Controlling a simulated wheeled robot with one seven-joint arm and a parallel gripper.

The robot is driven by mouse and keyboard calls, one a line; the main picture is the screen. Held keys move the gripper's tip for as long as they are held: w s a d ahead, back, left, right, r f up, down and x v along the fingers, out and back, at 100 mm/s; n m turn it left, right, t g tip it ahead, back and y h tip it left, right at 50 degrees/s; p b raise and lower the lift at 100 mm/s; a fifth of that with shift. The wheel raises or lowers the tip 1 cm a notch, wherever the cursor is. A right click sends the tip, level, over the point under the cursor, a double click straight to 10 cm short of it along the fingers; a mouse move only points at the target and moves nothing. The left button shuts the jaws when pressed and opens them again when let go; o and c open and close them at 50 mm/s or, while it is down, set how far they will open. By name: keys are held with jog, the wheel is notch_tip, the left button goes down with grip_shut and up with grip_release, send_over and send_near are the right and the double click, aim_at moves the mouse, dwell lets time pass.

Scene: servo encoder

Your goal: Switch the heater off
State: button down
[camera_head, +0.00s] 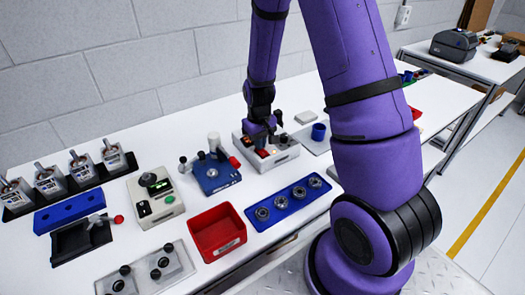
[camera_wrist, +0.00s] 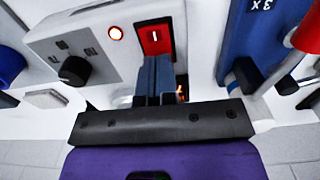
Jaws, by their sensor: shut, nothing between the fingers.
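The heater control is a pale box (camera_head: 288,154) on the bench, under my gripper in the head view.
A blue device with a red-ended handle (camera_head: 213,173) stands close left of the box. A blue tray of round metal parts (camera_head: 290,202) lies in front, with a red bin (camera_head: 217,232) to its left. A blue cup (camera_head: 318,132) stands to the right.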

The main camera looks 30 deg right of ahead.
jog(key=shift+f, duration=0.25)
jog(key=shift+r, duration=3.55)
jog(key=shift+a+r, duration=0.1)
jog(key=shift+r, duration=0.3)
jog(key=s+a+r+t, duration=0.2)
jog(key=s+a+r, duration=0.1)
jog(key=s+r, duration=0.9)
jog(key=s+a+r+t, duration=0.3)
jog(key=s+r, duration=0.8)
jog(key=r, duration=0.3)
jog(key=shift+s+a+r, duration=0.2)
jog(key=shift+s, duration=0.2)
